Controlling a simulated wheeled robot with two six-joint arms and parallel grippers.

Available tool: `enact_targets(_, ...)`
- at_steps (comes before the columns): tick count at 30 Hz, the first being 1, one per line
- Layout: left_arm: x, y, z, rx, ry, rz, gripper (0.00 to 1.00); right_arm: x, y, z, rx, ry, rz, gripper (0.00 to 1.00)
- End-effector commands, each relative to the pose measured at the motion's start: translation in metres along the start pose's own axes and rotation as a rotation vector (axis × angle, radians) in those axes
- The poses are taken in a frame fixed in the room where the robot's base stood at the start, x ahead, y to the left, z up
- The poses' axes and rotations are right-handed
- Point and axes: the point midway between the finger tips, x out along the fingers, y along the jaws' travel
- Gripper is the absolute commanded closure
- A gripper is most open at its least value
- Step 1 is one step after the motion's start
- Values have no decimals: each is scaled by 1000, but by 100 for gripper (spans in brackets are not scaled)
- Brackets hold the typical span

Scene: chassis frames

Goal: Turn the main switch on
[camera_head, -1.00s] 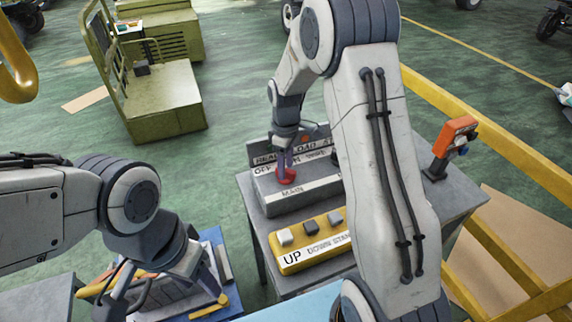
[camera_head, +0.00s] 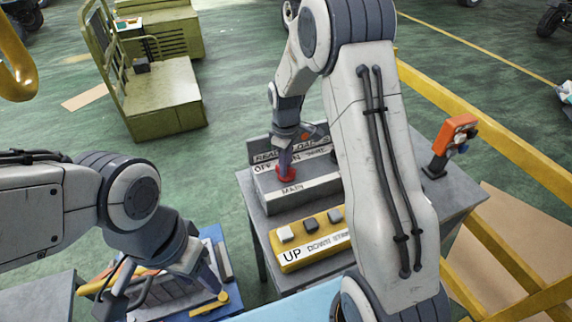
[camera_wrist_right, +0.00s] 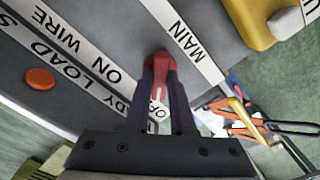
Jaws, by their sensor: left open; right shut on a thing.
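The main switch is a red knob (camera_head: 286,173) on a grey box (camera_head: 305,195) marked MAIN, OFF and ON. My right gripper (camera_head: 285,160) reaches down onto the knob from above. In the right wrist view the right gripper's two dark fingers (camera_wrist_right: 161,75) are closed on the red switch handle (camera_wrist_right: 250,18), one on each side. The handle's end between the fingers lies by a label partly covered by them, so the switch's exact setting is hard to read. My left gripper (camera_head: 165,288) is open and low over a blue tray at the lower left, away from the switch.
A yellow button box (camera_head: 290,258) marked UP and DOWN sits in front of the switch box. An orange-headed device (camera_head: 455,135) stands at the table's right. Yellow rails (camera_head: 500,140) run along the right. The blue tray (camera_head: 238,297) holds tools.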

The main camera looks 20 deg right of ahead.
Motion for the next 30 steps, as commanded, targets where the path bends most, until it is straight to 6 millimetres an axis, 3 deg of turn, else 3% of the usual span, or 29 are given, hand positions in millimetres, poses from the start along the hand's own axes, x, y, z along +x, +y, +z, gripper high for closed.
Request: enact_targets(30, -6, 0, 0, 0, 0, 0, 50, -1, 0, -1, 894, 2, 1, 100)
